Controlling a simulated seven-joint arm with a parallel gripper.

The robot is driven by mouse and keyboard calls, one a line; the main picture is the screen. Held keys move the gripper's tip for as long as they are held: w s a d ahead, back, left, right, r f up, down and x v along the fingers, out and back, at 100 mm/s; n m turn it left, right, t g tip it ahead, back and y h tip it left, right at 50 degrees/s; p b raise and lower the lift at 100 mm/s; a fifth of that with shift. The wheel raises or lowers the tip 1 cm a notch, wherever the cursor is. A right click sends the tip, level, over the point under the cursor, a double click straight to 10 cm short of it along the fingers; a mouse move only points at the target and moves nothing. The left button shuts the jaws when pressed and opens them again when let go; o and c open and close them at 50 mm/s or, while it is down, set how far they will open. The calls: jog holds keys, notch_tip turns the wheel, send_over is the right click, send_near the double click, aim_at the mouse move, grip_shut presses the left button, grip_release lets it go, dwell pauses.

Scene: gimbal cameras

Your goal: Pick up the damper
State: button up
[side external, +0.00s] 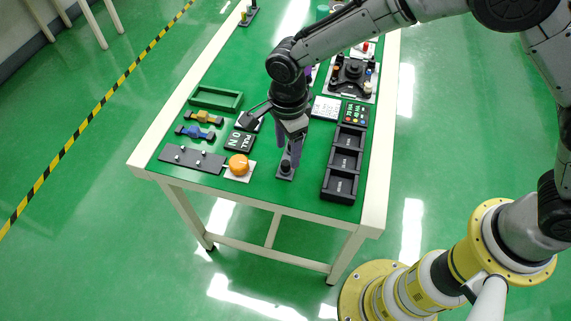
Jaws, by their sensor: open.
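My gripper (287,155) points down over the front middle of the green table, its long purple-grey fingers apart. Its fingertips are close around or just beside a small dark upright part (286,167) standing on a dark rectangular base. The fingers partly cover this part, and I cannot tell whether they touch it. It may be the damper, but the picture is too small to be sure.
An orange knob (239,164) on a white plate and a dark plate with pegs (191,158) lie to the left. A black three-compartment tray (343,163) stands to the right. Blue (195,132) and yellow (204,117) parts and a green tray (216,98) lie farther back left.

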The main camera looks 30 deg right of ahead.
aim_at(286, 163)
jog(key=shift+w+a+f, duration=0.1)
jog(key=shift+w+f, duration=0.05)
jog(key=shift+f, duration=1.2)
jog(key=shift+w+f, duration=0.1)
jog(key=shift+f, duration=1.25)
grip_shut()
